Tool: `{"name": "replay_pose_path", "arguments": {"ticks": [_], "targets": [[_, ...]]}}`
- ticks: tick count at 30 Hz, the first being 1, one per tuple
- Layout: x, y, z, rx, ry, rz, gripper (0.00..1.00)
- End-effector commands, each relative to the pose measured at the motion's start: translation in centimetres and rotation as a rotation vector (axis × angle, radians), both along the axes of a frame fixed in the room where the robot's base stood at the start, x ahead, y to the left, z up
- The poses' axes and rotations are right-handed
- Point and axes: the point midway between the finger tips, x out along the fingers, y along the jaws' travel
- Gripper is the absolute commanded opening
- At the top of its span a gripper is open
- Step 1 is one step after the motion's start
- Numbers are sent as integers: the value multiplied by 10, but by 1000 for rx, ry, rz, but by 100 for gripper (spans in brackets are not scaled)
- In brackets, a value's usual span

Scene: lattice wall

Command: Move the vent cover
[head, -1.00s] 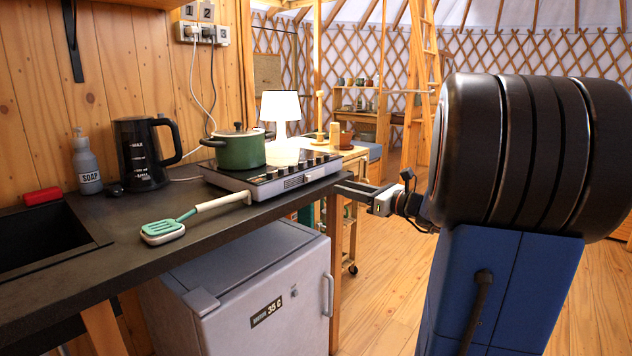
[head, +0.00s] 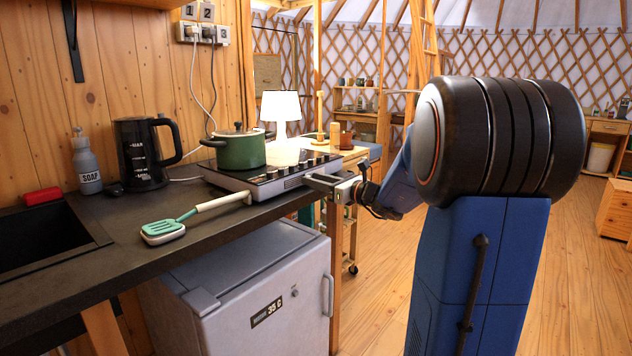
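A small slatted panel that looks like the vent cover (head: 292,183) sits on the front face of the grey hob (head: 232,184), below the knobs. My gripper (head: 310,180) is at the right part of the hob's front, just right of the slatted panel. Its fingers point left toward the hob. I cannot tell whether they touch the hob or the panel, or whether they are apart. The panel is small in the picture and its right edge is close to the fingertips.
A green pot (head: 238,150) stands on the hob. A turquoise spatula (head: 170,226) on a white rest lies on the dark counter (head: 120,245). A kettle (head: 142,153) and soap bottle (head: 86,163) stand behind. A small fridge (head: 250,285) is under the counter. Open floor lies to the right.

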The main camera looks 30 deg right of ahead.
Motion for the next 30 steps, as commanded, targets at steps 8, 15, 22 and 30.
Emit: {"name": "replay_pose_path", "arguments": {"ticks": [8, 15, 22, 30], "targets": [[1, 0, 0, 0, 0, -1, 31], [1, 0, 0, 0, 0, -1, 0], [-5, 16, 0, -1, 0, 0, 0], [-23, 69, 1, -1, -1, 3, 0]]}}
